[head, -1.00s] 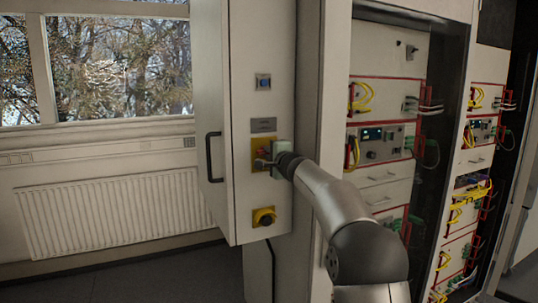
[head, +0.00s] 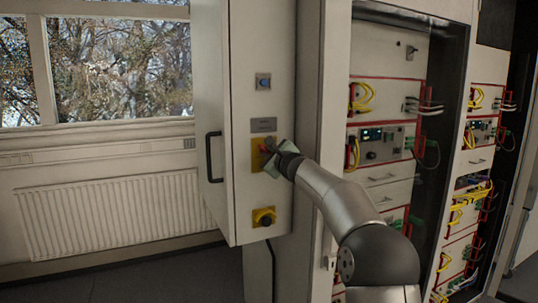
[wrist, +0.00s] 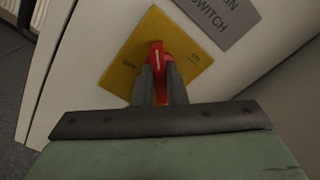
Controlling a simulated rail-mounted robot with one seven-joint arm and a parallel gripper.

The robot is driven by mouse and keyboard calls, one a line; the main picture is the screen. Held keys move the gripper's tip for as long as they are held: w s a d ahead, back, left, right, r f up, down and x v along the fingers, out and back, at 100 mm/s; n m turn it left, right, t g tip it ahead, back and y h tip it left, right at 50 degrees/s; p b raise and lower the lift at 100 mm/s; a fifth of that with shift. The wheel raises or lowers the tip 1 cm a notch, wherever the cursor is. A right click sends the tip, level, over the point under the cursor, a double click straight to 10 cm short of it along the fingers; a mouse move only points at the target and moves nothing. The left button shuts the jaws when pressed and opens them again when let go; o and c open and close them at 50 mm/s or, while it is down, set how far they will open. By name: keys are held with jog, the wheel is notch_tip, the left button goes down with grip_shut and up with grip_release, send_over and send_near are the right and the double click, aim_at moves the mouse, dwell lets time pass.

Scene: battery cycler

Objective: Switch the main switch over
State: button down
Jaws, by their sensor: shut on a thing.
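The main switch has a red handle (wrist: 157,52) on a yellow plate (wrist: 130,60), on the front of a pale cabinet. In the head view the yellow plate (head: 257,160) sits below a grey label, with the handle mostly hidden by my gripper (head: 270,150). In the wrist view my gripper (wrist: 160,82) is shut on the red handle, one dark finger on each side. The handle stands in line with the fingers, at a slant to the plate's edges. The plate markings are too small to read.
A grey label (wrist: 213,15) reading "SWITCH" is beside the plate. A blue button (head: 263,82) is above, and a black knob on yellow (head: 264,217) below. A dark door handle (head: 210,157) is at the left. Equipment racks with cables (head: 385,135) stand right.

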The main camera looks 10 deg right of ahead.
jog(key=m, duration=0.4)
jog(key=shift+m, duration=0.3)
jog(key=m+p, duration=0.1)
jog(key=m, duration=0.3)
jog(key=shift+f+m, duration=0.1)
jog(key=shift+m, duration=0.2)
jog(key=c, duration=1.5)
grip_release()
jog(key=shift+o, duration=0.2)
jog(key=b+v, duration=0.7)
jog(key=v, duration=1)
jog(key=shift+s, duration=0.25)
